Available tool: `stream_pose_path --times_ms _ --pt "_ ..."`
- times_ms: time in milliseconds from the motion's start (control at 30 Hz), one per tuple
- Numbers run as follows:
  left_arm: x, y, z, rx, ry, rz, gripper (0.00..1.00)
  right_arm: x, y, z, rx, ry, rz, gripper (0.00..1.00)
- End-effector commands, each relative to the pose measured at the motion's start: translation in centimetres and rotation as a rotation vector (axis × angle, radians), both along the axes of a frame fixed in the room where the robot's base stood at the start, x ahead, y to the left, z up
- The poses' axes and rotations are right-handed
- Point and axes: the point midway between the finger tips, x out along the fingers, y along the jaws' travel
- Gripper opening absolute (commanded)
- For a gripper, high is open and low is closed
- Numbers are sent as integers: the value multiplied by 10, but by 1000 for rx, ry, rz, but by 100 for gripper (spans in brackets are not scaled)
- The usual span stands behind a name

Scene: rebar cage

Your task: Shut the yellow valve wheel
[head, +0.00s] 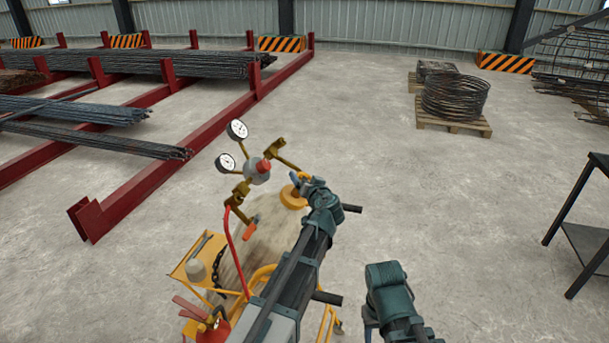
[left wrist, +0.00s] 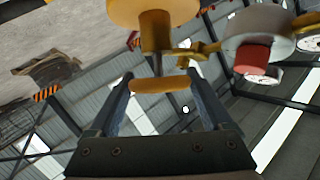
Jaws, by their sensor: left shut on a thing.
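The yellow valve wheel (left wrist: 160,84) shows in the left wrist view as a flat rounded piece between my two fingers, in front of a stem and a wider yellow round part (left wrist: 150,12). In the head view that wider part (head: 291,197) sits just below my left gripper (head: 300,180), on top of the tan cylinder (head: 268,232). My left gripper is shut on the wheel, and its wrist hides much of it. My right arm is at the lower right of the head view; its jaws cannot be made out.
A grey regulator with a red knob (head: 263,166) and two gauges (head: 237,130) stands close left of the left gripper. A red hose (head: 231,245) and a yellow cart tray (head: 195,262) lie nearer. A black table (head: 572,220) stands right.

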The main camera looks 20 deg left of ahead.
Motion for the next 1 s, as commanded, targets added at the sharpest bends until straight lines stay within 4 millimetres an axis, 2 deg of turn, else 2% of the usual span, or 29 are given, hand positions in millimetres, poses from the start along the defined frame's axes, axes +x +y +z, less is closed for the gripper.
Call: stream_pose_path --times_ms 100,1000 --pt "-1 2 4 2 39 -85 28 0 0 12 0 0 -2 50" --pt "2 1 2 6 282 -580 28 0 0 57 2 -1 -12 50"
